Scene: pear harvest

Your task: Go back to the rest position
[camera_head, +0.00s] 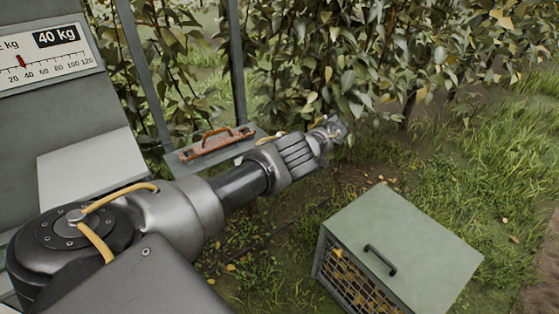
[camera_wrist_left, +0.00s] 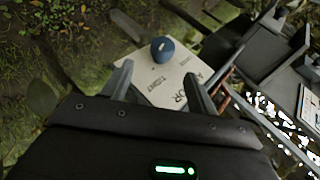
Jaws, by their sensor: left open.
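My left arm comes in from the left in the head view and reaches to the upper middle, and my left gripper (camera_head: 336,127) is near the leafy hedge. In the left wrist view my left gripper (camera_wrist_left: 158,82) has its two fingers apart with nothing held between them. Beyond the fingertips lies a pale panel (camera_wrist_left: 140,62) with dark lettering. A dark blue round object (camera_wrist_left: 163,49) rests on it. My right gripper does not show in either view.
A green-lidded crate (camera_head: 400,240) with a black handle and mesh side stands on the grass at lower right. A scale dial (camera_head: 45,60) marked 40 kg is at upper left. An orange-brown handled object (camera_head: 215,143) lies on a grey ledge behind my arm. Foliage (camera_head: 370,50) fills the back.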

